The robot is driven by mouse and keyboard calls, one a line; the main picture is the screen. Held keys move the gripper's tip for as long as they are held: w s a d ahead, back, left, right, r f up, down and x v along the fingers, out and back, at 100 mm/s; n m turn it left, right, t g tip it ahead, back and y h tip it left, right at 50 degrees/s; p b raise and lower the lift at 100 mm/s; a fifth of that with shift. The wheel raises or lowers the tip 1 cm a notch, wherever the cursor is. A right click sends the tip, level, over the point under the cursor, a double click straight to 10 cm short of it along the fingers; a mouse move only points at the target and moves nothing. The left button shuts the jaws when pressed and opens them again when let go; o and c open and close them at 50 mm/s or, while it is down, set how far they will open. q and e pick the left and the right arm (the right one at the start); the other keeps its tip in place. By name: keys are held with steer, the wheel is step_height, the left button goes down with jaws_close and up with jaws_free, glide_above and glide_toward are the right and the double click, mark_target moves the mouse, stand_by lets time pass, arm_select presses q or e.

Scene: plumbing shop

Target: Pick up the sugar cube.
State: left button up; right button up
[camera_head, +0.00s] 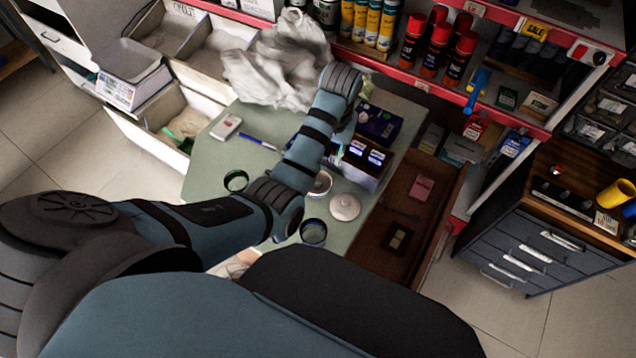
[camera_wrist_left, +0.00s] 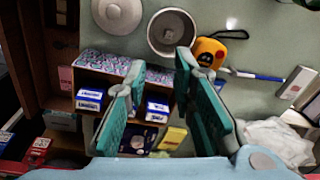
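I cannot make out a sugar cube for certain in either view. My left gripper (camera_wrist_left: 160,62) is open in the left wrist view, with its two teal fingers apart and nothing visible between them. The box also shows in the head view (camera_head: 362,172), right of my left arm. My forearm and wrist hide the fingers and part of the tabletop there. My right gripper is out of view.
A white lid (camera_head: 344,207) and a dark round jar (camera_head: 313,232) stand on the green table (camera_head: 215,165). A yellow-orange tape measure (camera_wrist_left: 209,52) lies near the fingers. A brown open drawer (camera_head: 440,225) is at the right. A crumpled white bag (camera_head: 270,75) is behind.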

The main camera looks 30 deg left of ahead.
mark_target(319, 184)
arm_select(q)
steer(key=f+n+b, duration=0.1)
steer(key=f+n, duration=0.3)
steer(key=n, duration=0.1)
steer(key=a+f+n+b, duration=0.1)
steer(key=f+n, duration=0.4)
steer(key=a+f+n+b, duration=0.1)
steer(key=f+n+b, duration=0.1)
steer(key=f+n, duration=0.2)
steer(key=shift+a+f+n, duration=0.25)
steer(key=shift+f+n, duration=0.15)
steer(key=shift+f, duration=0.1)
steer(key=c, duration=0.4)
